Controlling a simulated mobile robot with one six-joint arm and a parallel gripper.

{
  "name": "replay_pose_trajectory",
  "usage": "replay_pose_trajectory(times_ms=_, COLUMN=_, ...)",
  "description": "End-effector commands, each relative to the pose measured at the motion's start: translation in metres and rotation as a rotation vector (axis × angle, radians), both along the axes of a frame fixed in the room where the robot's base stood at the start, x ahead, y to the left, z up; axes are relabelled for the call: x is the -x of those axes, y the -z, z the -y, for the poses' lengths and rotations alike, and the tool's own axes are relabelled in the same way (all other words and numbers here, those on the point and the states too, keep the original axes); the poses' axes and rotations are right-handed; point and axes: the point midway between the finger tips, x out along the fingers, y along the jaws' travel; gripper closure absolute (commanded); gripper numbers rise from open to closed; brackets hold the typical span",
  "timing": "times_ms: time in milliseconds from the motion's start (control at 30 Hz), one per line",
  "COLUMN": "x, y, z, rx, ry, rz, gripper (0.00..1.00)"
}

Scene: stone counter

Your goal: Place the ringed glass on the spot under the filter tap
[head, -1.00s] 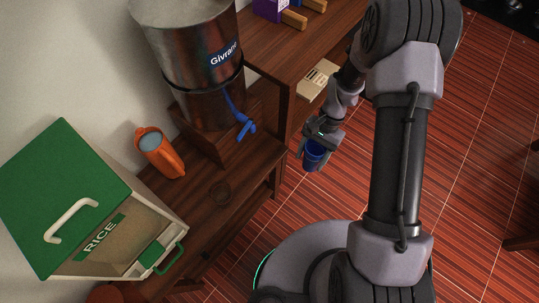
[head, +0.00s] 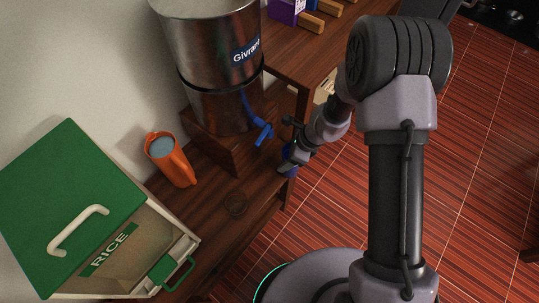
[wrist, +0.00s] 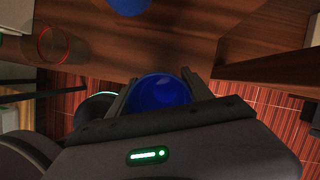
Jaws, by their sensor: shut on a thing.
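My gripper (head: 289,163) is shut on a blue glass (wrist: 160,92), which shows between the fingers in the wrist view; no ring on it can be made out. In the head view the wrist and fingers hide most of it. The filter (head: 215,60) is a metal tank on a wooden stand, with a blue tap (head: 263,133). The gripper is at the counter's front edge, just right of and below the tap. A dark round outline (head: 236,203) lies on the counter left of the gripper. The spot under the tap cannot be clearly made out.
An orange jug (head: 172,160) and a green-lidded rice box (head: 75,210) stand left on the counter (head: 210,215). A see-through round shape with an orange-red ring (wrist: 52,45) shows in the wrist view. A higher wooden shelf (head: 300,55) is at the right.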

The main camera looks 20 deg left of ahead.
Motion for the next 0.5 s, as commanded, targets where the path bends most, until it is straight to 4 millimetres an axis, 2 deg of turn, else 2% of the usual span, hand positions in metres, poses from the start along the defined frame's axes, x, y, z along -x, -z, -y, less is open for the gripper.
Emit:
replay_pose_trajectory(times_ms=133, x=-0.001, y=0.0, z=-0.016, rx=0.0, ry=-0.003, rz=0.001, gripper=0.94)
replay_pose_trajectory(times_ms=333, x=0.0, y=0.0, z=-0.059, rx=-0.001, ry=-0.005, rz=0.002, gripper=0.94)
replay_pose_trajectory(times_ms=400, x=-0.001, y=0.008, z=-0.058, rx=-0.001, ry=0.0, rz=0.0, gripper=0.94)
replay_pose_trajectory(times_ms=500, x=-0.001, y=0.006, z=-0.058, rx=-0.001, ry=0.0, rz=0.0, gripper=0.94)
